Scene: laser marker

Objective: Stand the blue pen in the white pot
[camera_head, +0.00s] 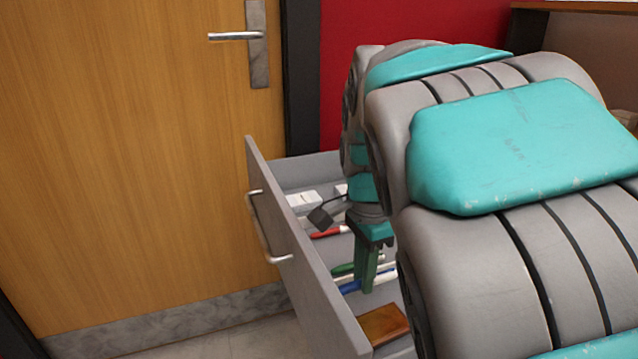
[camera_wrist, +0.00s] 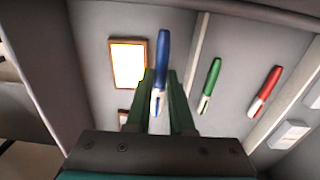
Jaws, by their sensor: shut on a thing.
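The blue pen (camera_wrist: 162,65) has a blue body and a white lower part. In the wrist view it lies lengthwise between the two green fingers of my gripper (camera_wrist: 160,86), which are shut on it. In the head view my gripper (camera_head: 368,272) points down inside the open grey drawer (camera_head: 318,268), and a bit of the blue pen (camera_head: 350,287) shows beside the fingers. I cannot tell whether the pen is clear of the drawer floor. The white pot is in neither view.
A green pen (camera_wrist: 210,82) and a red pen (camera_wrist: 265,90) lie to the right of the blue pen. A wood-framed item (camera_wrist: 112,63) lies to its left. White boxes (camera_wrist: 289,134) lie in another compartment behind a divider. A wooden door (camera_head: 130,150) stands beyond the drawer.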

